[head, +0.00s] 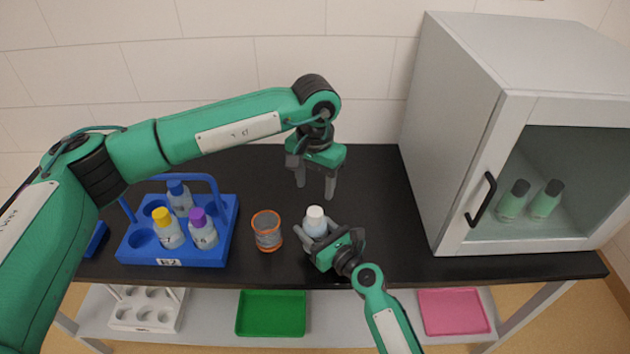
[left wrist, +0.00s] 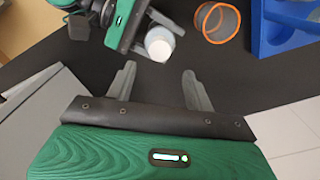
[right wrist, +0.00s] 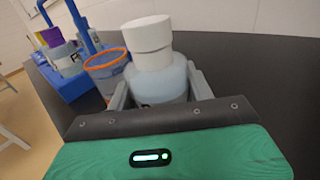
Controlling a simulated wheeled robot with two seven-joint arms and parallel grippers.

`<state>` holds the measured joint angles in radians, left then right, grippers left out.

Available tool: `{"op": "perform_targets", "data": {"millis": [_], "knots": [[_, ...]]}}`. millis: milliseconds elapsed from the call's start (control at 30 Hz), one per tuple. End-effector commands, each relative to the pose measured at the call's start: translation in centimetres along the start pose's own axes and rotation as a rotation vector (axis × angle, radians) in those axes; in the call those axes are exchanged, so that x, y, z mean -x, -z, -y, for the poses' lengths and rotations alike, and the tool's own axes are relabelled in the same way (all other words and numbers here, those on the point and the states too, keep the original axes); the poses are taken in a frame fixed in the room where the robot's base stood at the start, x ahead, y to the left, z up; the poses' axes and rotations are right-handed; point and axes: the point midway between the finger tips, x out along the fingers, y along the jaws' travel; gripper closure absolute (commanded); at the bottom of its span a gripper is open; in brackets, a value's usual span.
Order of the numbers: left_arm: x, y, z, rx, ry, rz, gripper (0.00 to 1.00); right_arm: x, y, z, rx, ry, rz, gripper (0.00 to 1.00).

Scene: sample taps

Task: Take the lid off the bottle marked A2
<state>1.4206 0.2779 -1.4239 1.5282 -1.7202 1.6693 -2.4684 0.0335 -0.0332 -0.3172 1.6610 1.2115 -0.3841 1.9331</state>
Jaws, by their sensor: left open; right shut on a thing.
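A bottle with a white lid (head: 315,213) stands on the black table in the middle of the head view. In the right wrist view its pale blue-grey body (right wrist: 160,84) sits between the fingers, and its white lid (right wrist: 148,40) is on top. My right gripper (head: 318,238) is shut on this bottle's body. Its label is mostly hidden, so I cannot read the mark. My left gripper (head: 315,188) is open and empty, fingers pointing down, above and behind the bottle. In the left wrist view the white lid (left wrist: 159,47) lies beyond the open fingers (left wrist: 158,88).
A blue rack (head: 180,240) with yellow-, purple- and blue-lidded bottles stands left. An orange-rimmed cup (head: 267,232) stands just left of the held bottle. A grey cabinet (head: 460,120) with two green bottles stands right. A shelf below holds green (head: 270,314) and pink (head: 453,312) trays.

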Motion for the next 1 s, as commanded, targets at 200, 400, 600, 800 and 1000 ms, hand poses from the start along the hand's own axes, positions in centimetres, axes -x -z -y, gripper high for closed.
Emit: {"op": "perform_targets", "data": {"millis": [200,400,600,800,1000], "knots": [[0.0,0.0,0.0,-0.186,0.0,0.0,0.47,0.0,0.1,0.0,0.0,0.0,-0.001,1.0],[-1.0,0.0,0.0,-0.228,-0.001,0.002,0.47,0.0,0.1,0.0,0.0,0.0,-0.001,1.0],[-4.0,-0.1,0.0,-0.227,-0.002,0.003,0.47,0.0,0.1,0.0,0.0,0.0,-0.001,1.0],[-6.7,0.0,0.0,-0.227,-0.001,0.002,0.47,0.0,0.1,0.0,0.0,0.0,-0.001,1.0],[-8.0,0.0,0.0,-0.226,0.0,0.001,0.47,0.0,0.1,0.0,0.0,0.0,-0.001,1.0]]}}
